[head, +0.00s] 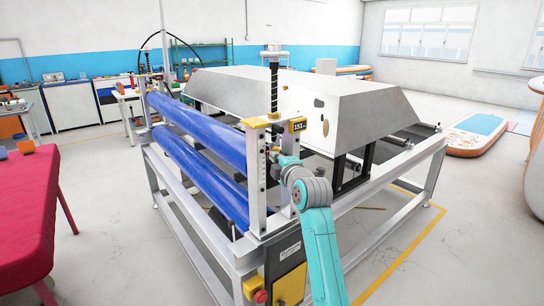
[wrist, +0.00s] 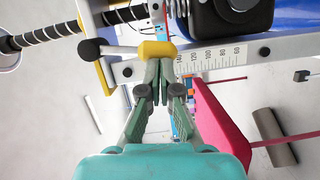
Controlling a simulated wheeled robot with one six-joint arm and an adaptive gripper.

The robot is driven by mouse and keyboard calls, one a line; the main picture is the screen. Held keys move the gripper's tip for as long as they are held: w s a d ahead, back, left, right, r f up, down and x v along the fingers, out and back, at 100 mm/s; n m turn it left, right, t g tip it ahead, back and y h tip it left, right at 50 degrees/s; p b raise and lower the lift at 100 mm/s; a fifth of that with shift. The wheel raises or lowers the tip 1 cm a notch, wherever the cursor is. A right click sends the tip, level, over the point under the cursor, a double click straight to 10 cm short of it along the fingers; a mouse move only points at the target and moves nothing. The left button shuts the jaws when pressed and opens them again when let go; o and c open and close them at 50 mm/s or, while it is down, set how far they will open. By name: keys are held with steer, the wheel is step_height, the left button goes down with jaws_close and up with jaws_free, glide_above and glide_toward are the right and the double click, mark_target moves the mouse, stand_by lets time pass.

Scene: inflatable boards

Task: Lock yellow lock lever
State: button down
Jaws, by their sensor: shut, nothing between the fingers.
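In the wrist view, the yellow lock lever (wrist: 157,50) has a yellow hub, a pale rod and a black ball knob pointing left. It sits by the metal post with the ruler scale (wrist: 208,58). My gripper (wrist: 158,70) is shut and empty, its fingertips right at the yellow hub; I cannot tell whether they touch it. In the head view, my gripper (head: 277,157) is beside the near post of the roller machine (head: 256,180). The lever is too small to make out clearly there.
Blue rollers (head: 200,130) run along the machine's left side, below a threaded spindle (head: 274,88) and a display (head: 298,125). A large grey hood (head: 370,108) is behind. A red table (head: 25,210) stands at left.

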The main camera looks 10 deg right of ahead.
steer(key=shift+w+d+f+n, duration=0.3)
steer(key=shift+d+n, duration=0.1)
steer(key=shift+d, duration=0.15)
stand_by(0.5)
